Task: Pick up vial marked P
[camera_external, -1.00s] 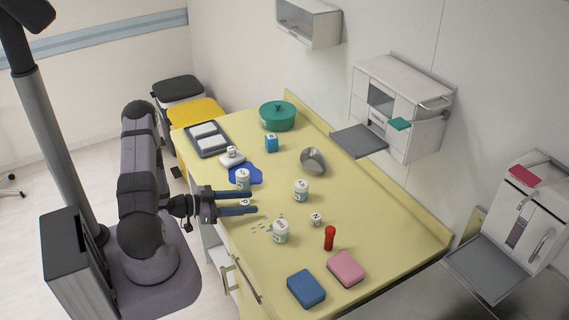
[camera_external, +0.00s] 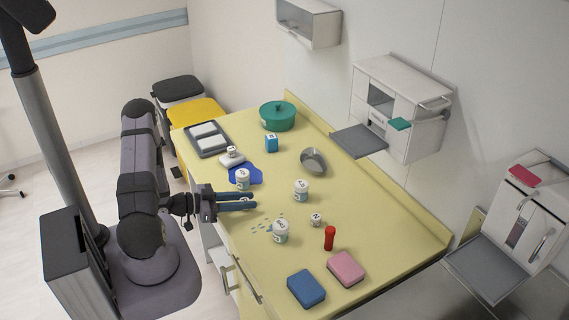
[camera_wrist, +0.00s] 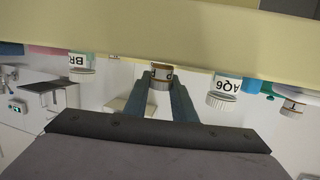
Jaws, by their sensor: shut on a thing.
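My gripper (camera_external: 250,201) reaches in from the left, low over the yellow table. Its two dark fingers are shut on a small vial (camera_wrist: 161,77), which sits between the fingertips in the wrist view. The vial has a white body part and a brownish label band with a dark mark that I cannot read clearly. In the external view the fingers hide most of it. It appears to be at table level. The table (camera_external: 385,225) appears upside down at the top of the wrist view.
White jars stand around my gripper: one behind (camera_external: 243,180), one to the right (camera_external: 301,191), one in front (camera_external: 281,232) beside scattered blue bits. A small vial marked N (camera_external: 317,219) and a red cylinder (camera_external: 330,238) stand farther right. A steel bowl (camera_external: 313,161) lies behind.

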